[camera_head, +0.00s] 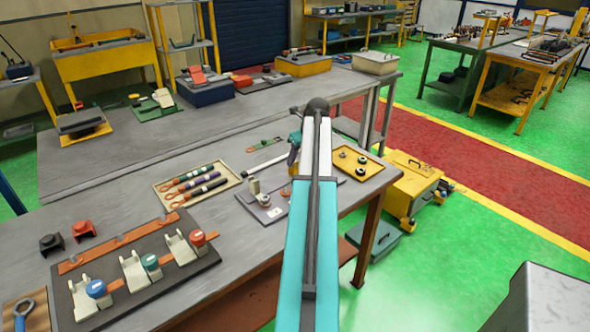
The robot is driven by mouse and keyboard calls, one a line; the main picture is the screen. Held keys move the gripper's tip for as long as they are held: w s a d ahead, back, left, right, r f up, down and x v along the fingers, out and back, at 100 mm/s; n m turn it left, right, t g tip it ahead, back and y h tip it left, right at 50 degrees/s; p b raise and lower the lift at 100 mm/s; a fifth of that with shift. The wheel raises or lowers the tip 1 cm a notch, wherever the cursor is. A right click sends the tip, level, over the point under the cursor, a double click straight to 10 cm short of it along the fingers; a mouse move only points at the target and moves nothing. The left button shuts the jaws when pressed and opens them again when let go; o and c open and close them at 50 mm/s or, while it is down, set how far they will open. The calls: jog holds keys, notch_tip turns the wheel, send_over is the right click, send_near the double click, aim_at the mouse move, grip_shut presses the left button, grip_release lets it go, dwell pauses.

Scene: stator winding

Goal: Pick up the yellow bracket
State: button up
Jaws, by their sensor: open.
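I cannot make out a yellow bracket for certain in the head view. A yellow tray (376,178) on the right end of the near bench holds a few small dark and pale round parts. My arm runs up the middle of the view, over the bench, and hides part of its right side. My gripper is not visible; the arm blocks the view of where it could be.
A board (205,262) with three white clamps lies front left, beside red (84,229) and black (51,244) blocks. A tan tray (238,180) holds handled tools. A yellow wheeled box (411,180) stands on the floor right of the bench. Bare bench lies left of the trays.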

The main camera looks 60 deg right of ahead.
aim_at(296, 162)
dwell(0.3)
jog(key=shift+p+x, duration=0.7)
jog(key=shift+x, duration=0.45)
jog(key=shift+p+x, duration=0.35)
jog(key=shift+x, duration=1.1)
jog(key=shift+w+d, duration=0.1)
jog(key=shift+r, duration=0.1)
jog(key=shift+c, duration=0.2)
grip_shut()
